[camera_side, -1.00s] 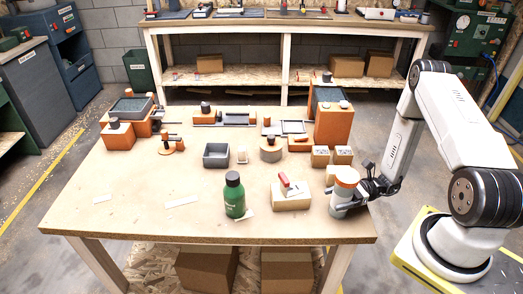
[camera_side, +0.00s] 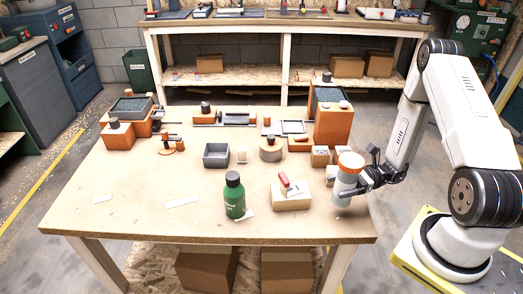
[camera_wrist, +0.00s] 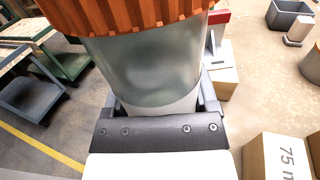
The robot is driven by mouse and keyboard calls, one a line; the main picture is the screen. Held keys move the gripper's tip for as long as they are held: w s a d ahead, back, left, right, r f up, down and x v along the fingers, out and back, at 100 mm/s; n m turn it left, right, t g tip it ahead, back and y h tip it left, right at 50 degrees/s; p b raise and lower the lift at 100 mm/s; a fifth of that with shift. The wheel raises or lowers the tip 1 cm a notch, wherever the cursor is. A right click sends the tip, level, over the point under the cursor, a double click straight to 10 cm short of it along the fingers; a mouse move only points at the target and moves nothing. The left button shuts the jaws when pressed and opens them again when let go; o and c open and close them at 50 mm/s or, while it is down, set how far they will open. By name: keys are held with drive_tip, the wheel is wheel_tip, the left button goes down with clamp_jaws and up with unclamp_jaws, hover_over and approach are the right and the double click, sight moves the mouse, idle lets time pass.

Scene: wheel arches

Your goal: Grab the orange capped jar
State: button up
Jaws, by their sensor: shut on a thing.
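The orange capped jar (camera_side: 346,182) is a clear to whitish cylinder with a ribbed orange cap, at the right front of the worktable in the side view. My gripper (camera_side: 356,184) is shut around the jar's body below the cap, coming from the right. The jar leans slightly, cap to the right, and its base appears just above the tabletop. In the wrist view the jar (camera_wrist: 150,72) fills the upper middle between the dark fingers, and its lower part is hidden by the gripper.
A wooden block with a red-handled tool (camera_side: 290,194) stands just left of the jar. A green bottle (camera_side: 234,196) is farther left. Small cardboard boxes (camera_side: 320,157) and a tall orange block (camera_side: 333,124) stand behind. The table's front left (camera_side: 130,215) is mostly clear.

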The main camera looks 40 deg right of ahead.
sight(341, 172)
drive_tip(key=shift+r, duration=2.4)
drive_tip(key=shift+r, duration=0.15)
